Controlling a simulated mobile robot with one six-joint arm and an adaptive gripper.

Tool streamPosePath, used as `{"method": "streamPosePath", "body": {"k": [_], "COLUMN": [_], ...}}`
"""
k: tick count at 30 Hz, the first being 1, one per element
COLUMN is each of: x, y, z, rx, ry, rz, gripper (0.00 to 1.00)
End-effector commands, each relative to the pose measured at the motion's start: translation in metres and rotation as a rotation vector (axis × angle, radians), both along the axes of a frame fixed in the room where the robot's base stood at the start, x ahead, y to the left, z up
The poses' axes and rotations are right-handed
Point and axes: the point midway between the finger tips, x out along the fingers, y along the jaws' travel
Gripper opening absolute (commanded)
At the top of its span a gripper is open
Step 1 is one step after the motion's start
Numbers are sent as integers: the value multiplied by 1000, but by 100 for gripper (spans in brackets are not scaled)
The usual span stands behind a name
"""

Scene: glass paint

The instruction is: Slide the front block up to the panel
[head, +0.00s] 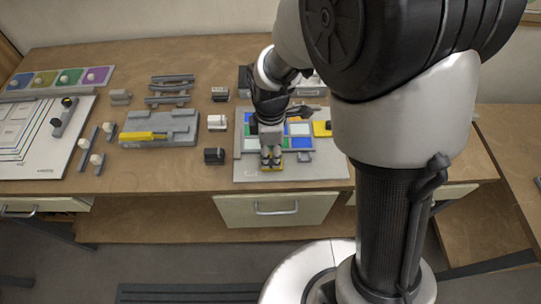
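The panel (299,129), with blue, green and white panes in a grey frame, lies on a light grey board (325,172) on the table; my arm hides part of it. A yellow block (272,166), which looks like the front block, is at the panel's front side, near the board's front edge. My gripper (271,156) points down right over this block and partly covers it. I cannot tell whether the fingers are closed on it or only beside it, nor whether the block touches the panel.
Another yellow block (322,129) is at the panel's right side. A small grey piece (304,157) lies in front of the panel. Left of the board stand small blocks (214,156) and a grey fixture with a yellow bar (145,135). The board's front right is bare.

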Motion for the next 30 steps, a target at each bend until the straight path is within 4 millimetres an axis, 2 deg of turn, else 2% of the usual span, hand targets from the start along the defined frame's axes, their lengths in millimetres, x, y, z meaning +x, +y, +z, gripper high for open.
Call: {"method": "streamPosePath", "body": {"k": [1,6,12,17,30], "x": [2,2,1,1,1], "y": [0,0,0,0,0], "z": [13,49,79,87,88], "rx": [2,2,1,1,1], "ry": [-7,-7,-4,-3,-2], "rz": [0,0,0,0,0], "gripper": [37,37,37,37,37]}}
